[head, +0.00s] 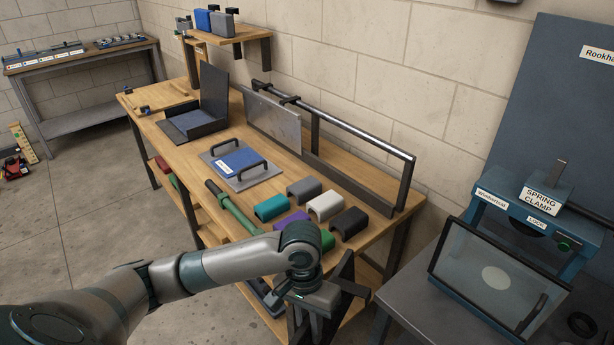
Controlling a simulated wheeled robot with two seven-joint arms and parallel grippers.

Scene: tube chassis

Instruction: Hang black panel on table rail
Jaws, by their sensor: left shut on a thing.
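The table rail (358,131) is a metal bar on a black frame along the back of the wooden table (148,111). A grey panel (272,121) hangs from its left part by a dark hook. The right part of the rail is bare. My left gripper (318,300) is in front of the table's near right end, low in the view. It is shut on a dark thing that looks like the black panel (343,283), seen nearly edge-on and partly hidden by the gripper. It is apart from the rail. My right gripper is not in view.
Several coloured curved blocks (324,205), a green-handled tool (232,208) and a blue-topped plate (240,165) lie on the table before the rail. A spring clamp station (520,205) with a framed clear panel (492,275) stands at right. A shelf (228,36) is above.

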